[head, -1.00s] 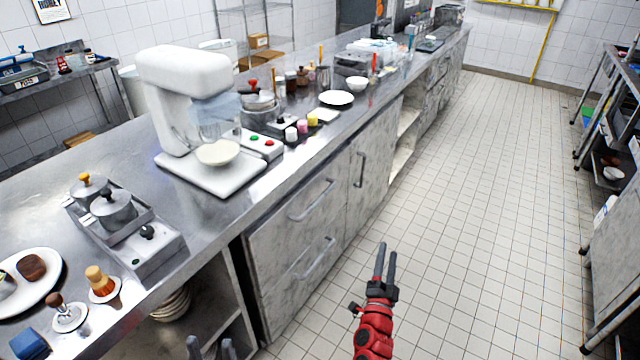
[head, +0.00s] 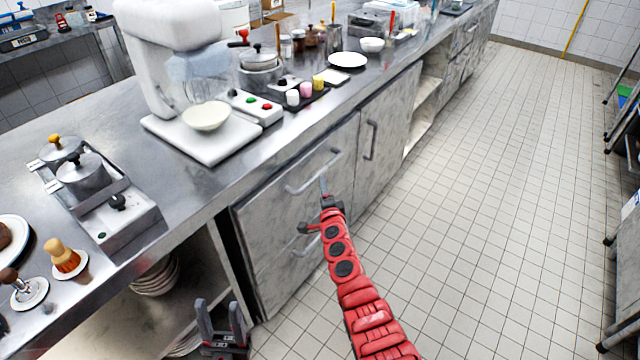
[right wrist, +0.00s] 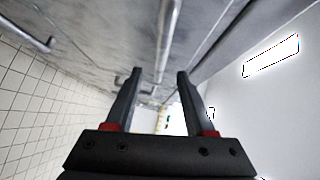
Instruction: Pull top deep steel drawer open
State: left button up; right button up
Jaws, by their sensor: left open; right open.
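The top steel drawer (head: 272,205) is in the upper front of the counter cabinet, and its front looks flush. Its bar handle (head: 305,185) runs across it. My right gripper (head: 323,186) is at the right part of this handle, fingers pointing toward the drawer front. In the right wrist view, my right gripper (right wrist: 155,92) is open, and the handle bar (right wrist: 169,45) shows between its two fingers; contact cannot be told. My left gripper (head: 222,318) is open and empty, low at the bottom of the head view beside the open shelf.
A lower drawer handle (head: 306,247) is partly hidden by my right arm. A cupboard door (head: 385,125) with an upright handle stands to the right. A white mixer (head: 170,60) and a steel pot unit (head: 100,195) stand on the counter. The tiled floor (head: 480,200) is clear.

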aim_at(320, 173)
jog(key=b+x, duration=0.4)
jog(key=b, duration=0.1)
jog(key=b+x, duration=0.4)
jog(key=b, duration=0.2)
jog(key=shift+w+d+f, duration=0.1)
jog(key=shift+w+f, duration=0.05)
jog(key=shift+f, duration=0.1)
jog(key=shift+w+r+b, duration=0.3)
jog(key=shift+w+b, duration=0.05)
jog(key=shift+b, duration=0.4)
grip_shut()
dwell(0.3)
